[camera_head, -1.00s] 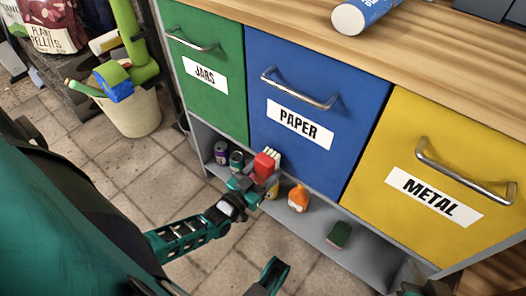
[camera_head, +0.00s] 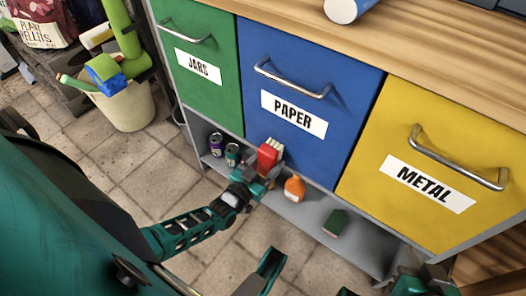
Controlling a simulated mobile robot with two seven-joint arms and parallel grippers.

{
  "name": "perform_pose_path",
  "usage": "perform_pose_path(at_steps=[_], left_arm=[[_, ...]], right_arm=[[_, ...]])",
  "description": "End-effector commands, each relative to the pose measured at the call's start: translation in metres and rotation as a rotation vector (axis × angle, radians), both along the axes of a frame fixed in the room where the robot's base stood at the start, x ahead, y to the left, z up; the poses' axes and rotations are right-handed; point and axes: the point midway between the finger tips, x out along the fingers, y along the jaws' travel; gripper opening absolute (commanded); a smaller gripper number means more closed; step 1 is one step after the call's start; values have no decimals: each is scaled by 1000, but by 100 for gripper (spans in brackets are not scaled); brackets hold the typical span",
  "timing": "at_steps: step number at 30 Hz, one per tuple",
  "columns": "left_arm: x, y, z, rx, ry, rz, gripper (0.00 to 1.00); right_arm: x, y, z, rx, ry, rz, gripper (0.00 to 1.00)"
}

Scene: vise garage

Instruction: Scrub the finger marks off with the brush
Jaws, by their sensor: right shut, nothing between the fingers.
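My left gripper (camera_head: 256,182) reaches in from the left and is shut on a red brush (camera_head: 267,157). The brush's pale bristles point up, just in front of the bottom edge of the blue PAPER drawer (camera_head: 310,72). The gripper covers the brush's lower part. I cannot tell whether the bristles touch the drawer. My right gripper (camera_head: 268,268) is cut off by the bottom edge of the picture, apart from the brush, shut and empty. No finger marks can be made out on the drawer fronts.
A green JARS drawer (camera_head: 205,62) and yellow METAL drawer (camera_head: 450,135) flank the blue one. The low shelf holds cans (camera_head: 232,155), an orange bottle (camera_head: 294,189) and a green sponge-like block (camera_head: 335,223). A cream bucket (camera_head: 128,107) stands left. Paved floor between is clear.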

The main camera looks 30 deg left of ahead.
Motion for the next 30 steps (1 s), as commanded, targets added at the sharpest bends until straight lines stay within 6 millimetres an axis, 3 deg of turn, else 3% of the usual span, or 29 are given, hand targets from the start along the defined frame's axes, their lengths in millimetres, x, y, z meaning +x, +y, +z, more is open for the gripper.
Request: perform_pose_path(at_steps=[6, 11, 30], left_arm=[[-3, -22, 0, -6, 1, -2, 35], [-7, -24, -1, -7, 3, -3, 35], [-5, 16, -2, -2, 2, -1, 35]], right_arm=[[-2, 0, 1, 0, 6, -1, 0], [-3, 0, 2, 0, 7, -1, 0], [0, -1, 0, -1, 1, -1, 0]])
